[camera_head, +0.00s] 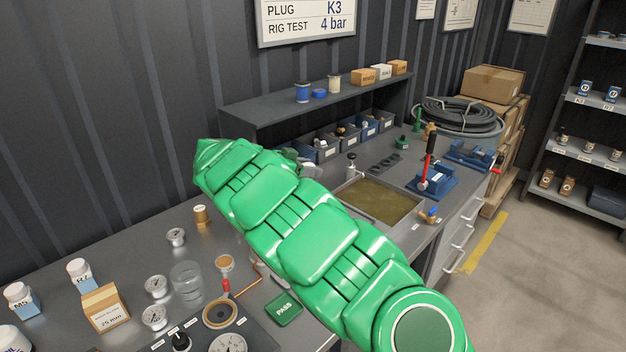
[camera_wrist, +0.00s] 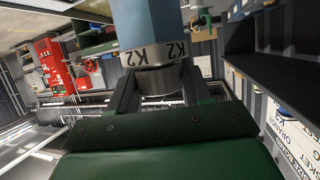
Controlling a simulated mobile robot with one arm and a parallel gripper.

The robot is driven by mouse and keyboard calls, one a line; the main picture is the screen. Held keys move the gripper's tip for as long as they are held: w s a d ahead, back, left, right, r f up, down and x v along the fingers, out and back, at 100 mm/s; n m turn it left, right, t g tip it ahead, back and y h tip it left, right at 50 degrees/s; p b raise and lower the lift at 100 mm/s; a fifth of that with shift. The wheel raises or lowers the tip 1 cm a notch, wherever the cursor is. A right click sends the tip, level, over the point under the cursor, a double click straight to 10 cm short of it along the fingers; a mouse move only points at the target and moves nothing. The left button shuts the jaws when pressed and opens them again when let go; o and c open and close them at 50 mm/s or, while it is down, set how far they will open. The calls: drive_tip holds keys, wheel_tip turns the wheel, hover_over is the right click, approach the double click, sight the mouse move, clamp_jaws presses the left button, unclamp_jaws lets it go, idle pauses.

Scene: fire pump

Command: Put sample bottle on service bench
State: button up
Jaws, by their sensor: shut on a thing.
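In the wrist view my gripper (camera_wrist: 160,82) is shut on a blue cylinder marked K2 (camera_wrist: 150,25), which looks like the sample bottle. Its pale K2 band and grey metallic end lie by the fingers; its far end is cut off by the picture edge. In the head view my green arm reaches over the grey service bench (camera_head: 132,238), and the arm hides most of the gripper and what it holds. I cannot tell the held bottle's height above the bench.
White-capped bottles (camera_head: 80,272), a small carton (camera_head: 104,307), gauges (camera_head: 156,286) and a glass jar (camera_head: 187,280) stand on the bench's near left. A sunken basin (camera_head: 378,200) and a blue pump with a red lever (camera_head: 432,180) are to the right. A raised shelf (camera_head: 270,108) runs behind.

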drive_tip(key=w+a+f, duration=0.2)
drive_tip(key=w+f, duration=0.6)
drive_tip(key=w, duration=0.2)
drive_tip(key=shift+w, duration=0.35)
idle(0.4)
drive_tip(key=shift+a+f, duration=0.1)
drive_tip(key=shift+w+f, duration=0.15)
drive_tip(key=shift+f, duration=0.75)
drive_tip(key=shift+w+f, duration=0.15)
drive_tip(key=shift+f, duration=0.75)
drive_tip(key=o, duration=1.1)
drive_tip(key=shift+f, duration=0.1)
drive_tip(key=shift+o, duration=0.2)
